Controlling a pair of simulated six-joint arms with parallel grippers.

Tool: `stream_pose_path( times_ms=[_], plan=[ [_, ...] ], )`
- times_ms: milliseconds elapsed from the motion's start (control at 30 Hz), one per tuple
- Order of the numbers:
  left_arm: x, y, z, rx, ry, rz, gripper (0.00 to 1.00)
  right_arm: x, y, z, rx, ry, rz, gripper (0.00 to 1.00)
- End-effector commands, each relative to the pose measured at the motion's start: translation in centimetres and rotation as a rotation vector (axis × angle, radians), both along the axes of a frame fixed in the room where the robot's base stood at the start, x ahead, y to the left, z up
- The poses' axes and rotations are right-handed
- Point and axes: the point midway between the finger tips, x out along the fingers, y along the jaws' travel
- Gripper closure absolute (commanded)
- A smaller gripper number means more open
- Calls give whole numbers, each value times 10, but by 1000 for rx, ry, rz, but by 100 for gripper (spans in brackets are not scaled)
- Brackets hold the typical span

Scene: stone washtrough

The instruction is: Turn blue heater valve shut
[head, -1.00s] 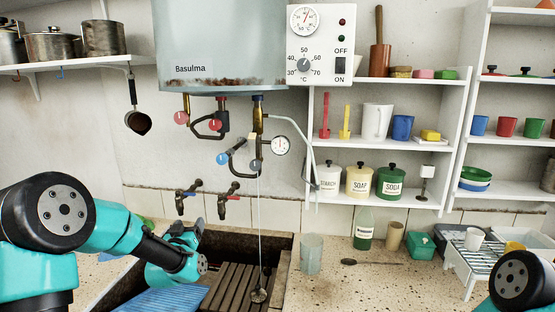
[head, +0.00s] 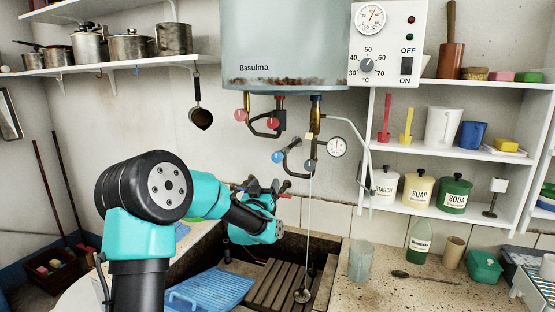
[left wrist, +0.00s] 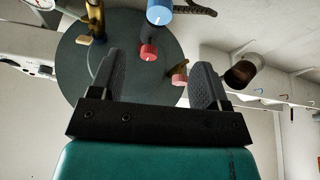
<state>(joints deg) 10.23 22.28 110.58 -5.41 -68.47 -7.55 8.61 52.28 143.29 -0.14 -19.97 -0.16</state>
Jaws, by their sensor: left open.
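A blue knob (left wrist: 159,12) also shows at the top of the left wrist view, beyond the fingertips. My left gripper (head: 268,184) is below the blue valve knob in the head view, apart from it. In the left wrist view its two jaws (left wrist: 155,62) are spread and empty, with a red knob (left wrist: 148,51) and a pink-red knob (left wrist: 180,76) showing between them. My right gripper is out of view.
Two red knobs (head: 272,123) (head: 240,115) hang left of the blue one. The trough (head: 325,246) holds a slatted rack (head: 272,287). A glass (head: 360,260) stands on the right ledge.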

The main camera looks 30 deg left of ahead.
Motion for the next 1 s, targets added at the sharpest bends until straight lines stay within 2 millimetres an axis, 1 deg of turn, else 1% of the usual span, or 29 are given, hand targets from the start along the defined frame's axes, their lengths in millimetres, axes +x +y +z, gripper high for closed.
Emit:
stream_pose_path(
  times_ms=[100, 500, 800, 1000],
  plan=[
    [17, 4, 7, 0, -2, 0, 30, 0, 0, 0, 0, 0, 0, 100],
    [71, 17, 29, 0, -1, 0, 30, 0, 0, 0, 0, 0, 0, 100],
    [107, 25, 45, -1, -1, 0, 30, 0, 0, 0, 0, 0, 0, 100],
    [125, 30, 52, -1, 0, 0, 30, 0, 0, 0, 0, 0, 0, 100]
  ],
)
